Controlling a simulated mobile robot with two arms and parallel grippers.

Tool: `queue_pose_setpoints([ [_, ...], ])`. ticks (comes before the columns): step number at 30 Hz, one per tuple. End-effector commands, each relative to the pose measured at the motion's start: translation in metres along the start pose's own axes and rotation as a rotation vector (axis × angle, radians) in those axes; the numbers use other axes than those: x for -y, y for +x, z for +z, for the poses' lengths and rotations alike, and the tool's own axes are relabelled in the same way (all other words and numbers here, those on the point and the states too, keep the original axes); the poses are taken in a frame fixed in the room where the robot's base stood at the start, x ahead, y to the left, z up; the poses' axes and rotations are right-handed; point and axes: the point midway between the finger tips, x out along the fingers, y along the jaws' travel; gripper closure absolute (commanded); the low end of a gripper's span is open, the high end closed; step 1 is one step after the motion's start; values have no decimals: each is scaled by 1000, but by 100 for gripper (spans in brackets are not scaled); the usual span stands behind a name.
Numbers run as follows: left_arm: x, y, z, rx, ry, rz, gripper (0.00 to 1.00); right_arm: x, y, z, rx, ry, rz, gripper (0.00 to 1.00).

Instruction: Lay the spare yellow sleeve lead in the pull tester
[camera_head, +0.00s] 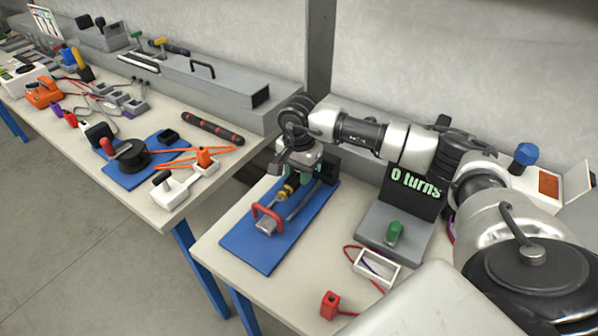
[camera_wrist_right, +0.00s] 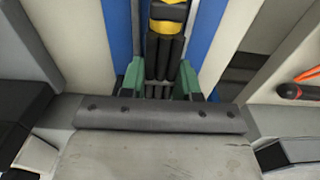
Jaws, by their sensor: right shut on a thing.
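The blue board (camera_head: 246,246) with a red handle (camera_head: 267,211) and grey rails, which looks like the pull tester, lies on the right table. My right gripper (camera_head: 307,172) is low over its far half, pointing down. In the right wrist view, the green fingers of my right gripper (camera_wrist_right: 161,82) are shut on the black part of the yellow sleeve lead (camera_wrist_right: 168,27). The lead's yellow sleeve also shows in the head view (camera_head: 288,190), over the board between the gripper and the red handle. Whether it touches the tester is hard to tell. My left gripper is out of view.
The grey "0 turns" device (camera_head: 384,229) stands right of the board. A small white box (camera_head: 376,267) and a red block (camera_head: 328,305) with a red lead lie nearer. The left table (camera_head: 128,205) carries a black reel (camera_head: 130,157), orange cord and several tools. A gap separates the tables.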

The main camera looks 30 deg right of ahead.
Motion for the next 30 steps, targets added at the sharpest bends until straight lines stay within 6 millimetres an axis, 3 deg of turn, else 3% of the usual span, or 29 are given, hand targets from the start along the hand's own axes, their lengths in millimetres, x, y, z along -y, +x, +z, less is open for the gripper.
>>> queue_pose_setpoints([
  [30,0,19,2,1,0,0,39,0,23,0,0,0,0,96],
])
